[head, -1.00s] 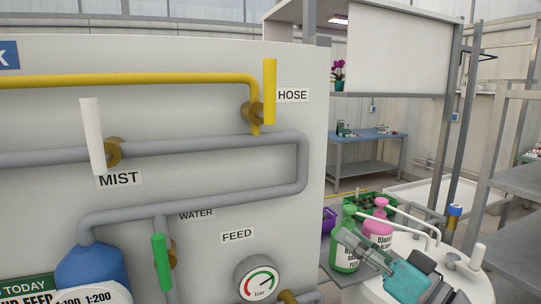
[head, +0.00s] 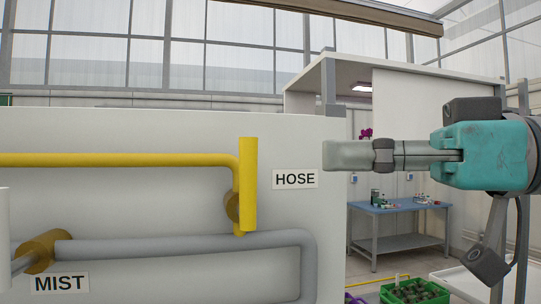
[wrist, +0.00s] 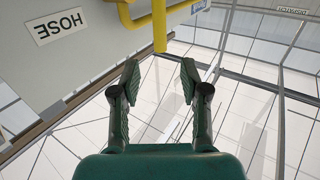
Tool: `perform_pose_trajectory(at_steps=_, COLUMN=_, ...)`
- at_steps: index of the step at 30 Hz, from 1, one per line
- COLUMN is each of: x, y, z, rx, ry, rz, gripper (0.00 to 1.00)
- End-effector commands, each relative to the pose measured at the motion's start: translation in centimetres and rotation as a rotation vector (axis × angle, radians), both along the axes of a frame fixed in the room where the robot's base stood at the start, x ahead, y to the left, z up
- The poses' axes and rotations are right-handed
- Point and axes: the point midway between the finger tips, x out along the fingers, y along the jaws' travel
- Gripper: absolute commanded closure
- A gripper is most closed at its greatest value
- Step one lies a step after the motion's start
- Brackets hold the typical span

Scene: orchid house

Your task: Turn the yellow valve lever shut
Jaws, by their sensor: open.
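The yellow valve lever (head: 248,185) is an upright flat bar on a brass valve body (head: 231,206), left of the HOSE label (head: 295,179). It stands in line with the short downward run of the yellow pipe (head: 120,160). My gripper (head: 328,156) points left at the lever from the right, in front of the panel, with a gap between in the head view. In the wrist view the lever (wrist: 159,28) lies straight ahead, beyond and between the fingertips. The gripper (wrist: 159,76) is open and empty there, with both padded fingers apart.
The white panel (head: 130,230) carries a grey pipe (head: 180,248) and a MIST valve (head: 42,250) at lower left. Behind, at right, stand a blue bench (head: 400,207) and a green crate (head: 415,292). The air right of the lever looks clear.

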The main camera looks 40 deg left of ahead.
Motion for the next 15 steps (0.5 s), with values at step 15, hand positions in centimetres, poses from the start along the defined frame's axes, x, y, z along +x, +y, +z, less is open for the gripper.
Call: perform_pose_trajectory(at_steps=15, x=-2.2, y=7.3, z=0.0, rx=0.0, ry=0.0, rz=0.004, gripper=0.55)
